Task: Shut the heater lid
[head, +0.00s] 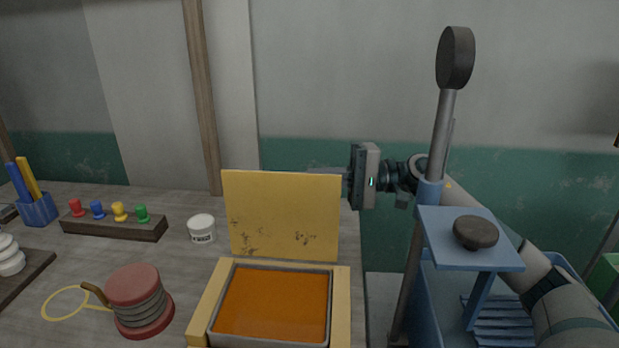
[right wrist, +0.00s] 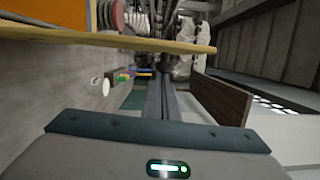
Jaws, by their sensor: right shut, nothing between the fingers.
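The heater (head: 341,300) is a pale wooden box with an orange-filled tray (head: 272,305), at the front of the table. Its yellow lid (head: 283,213) stands open, upright along the far edge. My right gripper (head: 346,186) is at the lid's right edge, with its fingers pointing left and partly hidden behind the lid. In the right wrist view the shut, empty fingers (right wrist: 166,98) lie beside the lid (right wrist: 110,41), which is seen nearly edge-on. I cannot tell whether they touch it. My left gripper is not in view.
A white jar (head: 201,229) stands left of the lid. Further left are a rack of coloured pegs (head: 113,228), a red-ended spool (head: 140,300) and a blue cup of tools (head: 38,209). A blue stand with a dark knob (head: 475,233) is right of the table.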

